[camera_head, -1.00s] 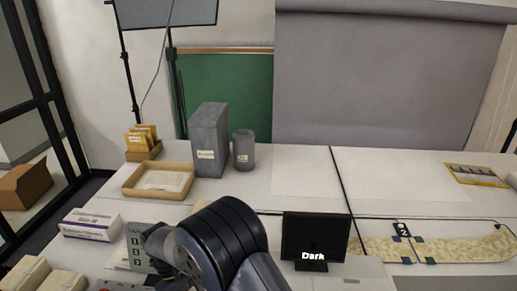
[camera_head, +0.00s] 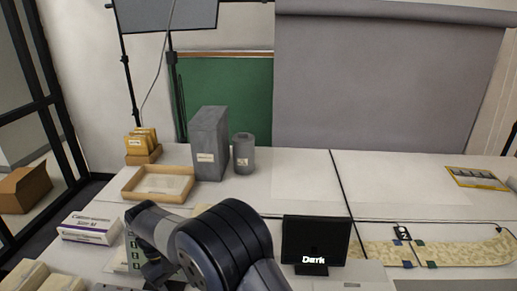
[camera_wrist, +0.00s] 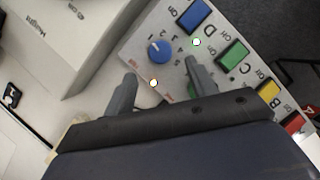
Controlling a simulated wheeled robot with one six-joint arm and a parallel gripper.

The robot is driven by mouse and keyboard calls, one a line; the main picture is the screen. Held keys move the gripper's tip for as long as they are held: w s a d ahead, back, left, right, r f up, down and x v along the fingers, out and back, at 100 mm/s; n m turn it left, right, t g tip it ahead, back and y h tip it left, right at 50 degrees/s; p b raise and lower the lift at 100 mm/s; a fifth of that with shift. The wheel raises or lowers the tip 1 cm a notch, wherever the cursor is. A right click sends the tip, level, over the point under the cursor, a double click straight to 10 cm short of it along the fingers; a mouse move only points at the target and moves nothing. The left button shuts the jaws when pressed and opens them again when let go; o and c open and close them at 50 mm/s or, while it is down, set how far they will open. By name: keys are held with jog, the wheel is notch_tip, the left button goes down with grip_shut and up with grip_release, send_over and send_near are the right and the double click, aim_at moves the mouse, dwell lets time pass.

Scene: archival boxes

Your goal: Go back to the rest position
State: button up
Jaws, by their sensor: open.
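My gripper (camera_head: 158,272) is at the lower left of the head view, above the bench beside the control panel (camera_head: 133,256), which my arm partly covers. In the wrist view my gripper (camera_wrist: 160,70) has its two fingers apart with nothing between them. The control panel (camera_wrist: 178,62) lies beyond the fingertips. It has a blue knob (camera_wrist: 159,51), a blue button (camera_wrist: 195,14), a green button (camera_wrist: 232,56), a yellow button (camera_wrist: 268,94) and a red button (camera_wrist: 294,123). Another green part is half hidden behind the right finger. Whether the fingers touch the panel is unclear.
A black screen (camera_head: 316,240) reading "Dark" stands right of my arm. A glove carton (camera_head: 90,227) is at left. A wooden tray (camera_head: 127,190), a grey box (camera_head: 209,135) and a grey canister (camera_head: 243,155) stand behind. A patterned strip (camera_head: 460,252) lies at right.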

jog(key=x, duration=0.7)
jog(key=shift+d, duration=0.15)
jog(key=shift+w+m, duration=0.1)
jog(key=shift+m, duration=0.4)
jog(key=m, duration=0.2)
jog(key=m+g+y, duration=0.1)
jog(key=m, duration=0.1)
jog(key=shift+w+r+y+p, duration=0.1)
jog(key=shift+y+p, duration=0.2)
jog(key=m+y, duration=0.1)
jog(key=m, duration=0.2)
jog(key=m+y, duration=0.1)
jog(key=m, duration=0.2)
jog(key=shift+d+g, duration=0.2)
jog(key=shift+g, duration=0.2)
jog(key=m+y, duration=0.1)
jog(key=m, duration=0.2)
jog(key=m+y, duration=0.1)
jog(key=m, duration=0.1)
jog(key=shift+d+m+t, duration=0.15)
jog(key=shift+m+t, duration=0.15)
jog(key=shift+m, duration=0.1)
jog(key=m+t+y, duration=0.1)
jog(key=m, duration=0.2)
jog(key=m+y+b, duration=0.1)
jog(key=m, duration=0.2)
jog(key=shift+s+d+t, duration=0.1)
jog(key=shift+s+t, duration=0.1)
jog(key=shift+t, duration=0.2)
